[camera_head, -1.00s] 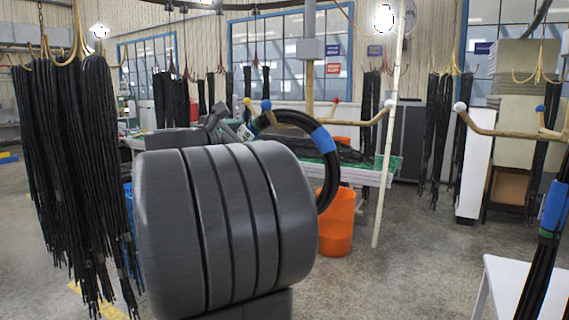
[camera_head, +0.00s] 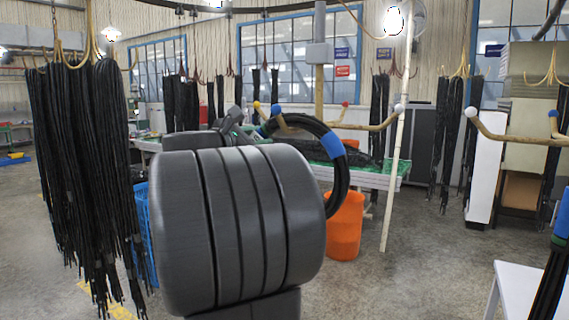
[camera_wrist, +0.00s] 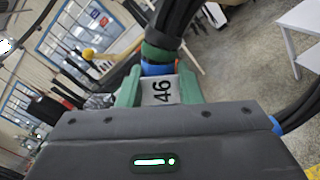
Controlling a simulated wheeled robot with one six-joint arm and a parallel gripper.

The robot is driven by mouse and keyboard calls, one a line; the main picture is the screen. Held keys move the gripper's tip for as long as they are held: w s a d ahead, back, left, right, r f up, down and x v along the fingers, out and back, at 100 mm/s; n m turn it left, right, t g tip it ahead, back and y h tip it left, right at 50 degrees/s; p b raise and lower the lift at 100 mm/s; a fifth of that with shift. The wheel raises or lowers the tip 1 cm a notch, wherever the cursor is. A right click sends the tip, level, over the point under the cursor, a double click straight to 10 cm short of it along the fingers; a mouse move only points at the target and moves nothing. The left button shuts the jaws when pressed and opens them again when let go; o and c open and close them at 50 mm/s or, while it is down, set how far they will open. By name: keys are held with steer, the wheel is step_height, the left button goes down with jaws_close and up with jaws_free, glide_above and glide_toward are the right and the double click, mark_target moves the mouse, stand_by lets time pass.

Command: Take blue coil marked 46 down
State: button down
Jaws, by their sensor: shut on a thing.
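The black coil (camera_head: 338,180) has a blue band and shows just beyond my big grey arm link in the head view. In the wrist view its tag reads 46 (camera_wrist: 161,91), with a blue band (camera_wrist: 157,69) and a green band above it. My gripper (camera_wrist: 158,82) is shut on the coil at the tag, one green finger on each side. In the head view my gripper is mostly hidden by my arm. The coil overlaps the wooden rack's arms (camera_head: 380,126); I cannot tell whether it touches them.
The rack arms end in coloured balls, one of them white (camera_head: 399,109). An orange bin (camera_head: 345,228) and a green-topped table (camera_head: 375,178) stand behind. Black hoses (camera_head: 85,170) hang at left. A white table (camera_head: 530,290) is at front right.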

steer(key=shift+r, duration=0.2)
step_height(320, 180, up, 6)
steer(key=r, duration=0.1)
steer(key=b+v, duration=0.3)
steer(key=v, duration=1.5)
steer(key=shift+f, duration=0.15)
steer(key=c, duration=1.6)
jaws_free()
jaws_close()
